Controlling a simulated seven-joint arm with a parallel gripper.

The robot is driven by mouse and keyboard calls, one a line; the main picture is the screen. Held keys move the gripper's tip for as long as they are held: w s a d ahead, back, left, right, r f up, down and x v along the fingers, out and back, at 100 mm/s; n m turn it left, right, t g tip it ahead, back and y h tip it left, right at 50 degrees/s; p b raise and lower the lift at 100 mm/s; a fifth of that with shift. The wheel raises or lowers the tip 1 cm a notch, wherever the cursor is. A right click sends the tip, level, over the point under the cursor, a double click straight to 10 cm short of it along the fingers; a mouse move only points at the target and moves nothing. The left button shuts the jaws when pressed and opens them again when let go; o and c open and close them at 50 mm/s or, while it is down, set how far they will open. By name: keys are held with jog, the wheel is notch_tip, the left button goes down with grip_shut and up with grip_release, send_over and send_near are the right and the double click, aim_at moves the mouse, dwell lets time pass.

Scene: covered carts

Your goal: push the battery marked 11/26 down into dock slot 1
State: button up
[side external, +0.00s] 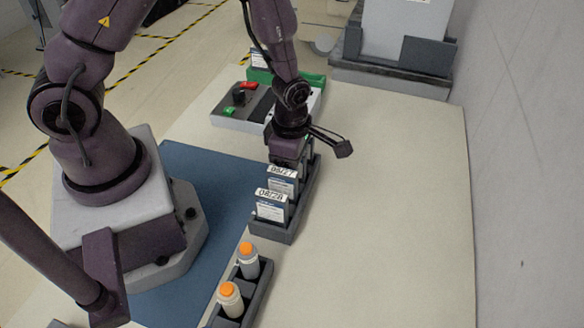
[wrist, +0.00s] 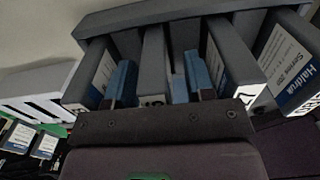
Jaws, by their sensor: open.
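The dark grey dock (side external: 284,236) holds a row of upright batteries. The two nearest, a near battery (side external: 271,207) and one behind it (side external: 283,180), show date labels that do not clearly read 11/26. My gripper (side external: 288,150) is over the dock's far part and hides what stands there. In the wrist view my gripper (wrist: 158,82) has its two blue-padded fingers apart, one on each side of a slim grey battery (wrist: 152,60). I cannot tell whether they touch it. Other batteries stand to the left (wrist: 92,72) and right (wrist: 288,62). The 11/26 mark and slot numbers are not readable.
A rack (side external: 252,300) with two orange-capped bottles stands at the near end. Behind the dock are a control box (side external: 237,121) with red and green buttons and a green tray (side external: 312,79). The pale tabletop (side external: 400,200) to the right is clear.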

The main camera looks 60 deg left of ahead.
grip_shut()
jog(key=shift+r, duration=0.15)
notch_tip(320, 180, up, 18)
jog(key=f, duration=0.1)
jog(key=w+a, duration=0.7)
jog(key=a, duration=0.5)
jog(key=w+a, duration=0.8)
jog(key=a, duration=0.4)
jog(key=f, duration=0.5)
jog(key=shift+s+d, duration=0.2)
jog(key=shift+r, duration=0.1)
